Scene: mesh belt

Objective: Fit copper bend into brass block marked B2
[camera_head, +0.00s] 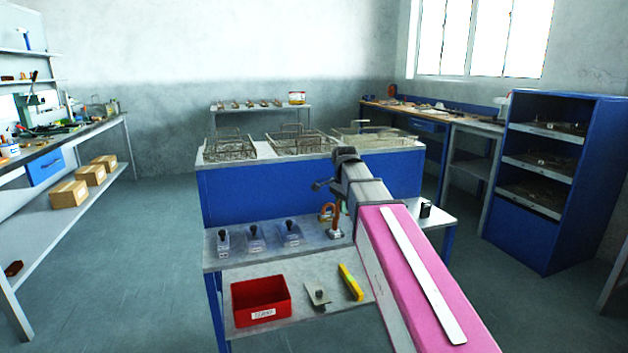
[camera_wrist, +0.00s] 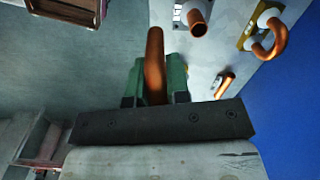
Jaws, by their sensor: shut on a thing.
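In the wrist view my gripper (camera_wrist: 154,82) has green fingers shut on a copper bend (camera_wrist: 155,50). Its tube stands up between them, and its lower end is hidden by the gripper body. At the upper right a brass-coloured block (camera_wrist: 247,37) has a curved copper piece (camera_wrist: 268,48) at it. No B2 marking is readable on any block. In the head view a copper bend (camera_head: 327,211) shows just left of my arm. My fingertips are hidden behind the arm there.
A short copper piece (camera_wrist: 225,85) lies on the bench in the wrist view. In the head view, black-knobbed tools (camera_head: 255,240) stand left on the bench. A red bin (camera_head: 261,301) and yellow bar (camera_head: 351,282) are on the lower shelf. A blue-sided table (camera_head: 258,198) stands behind.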

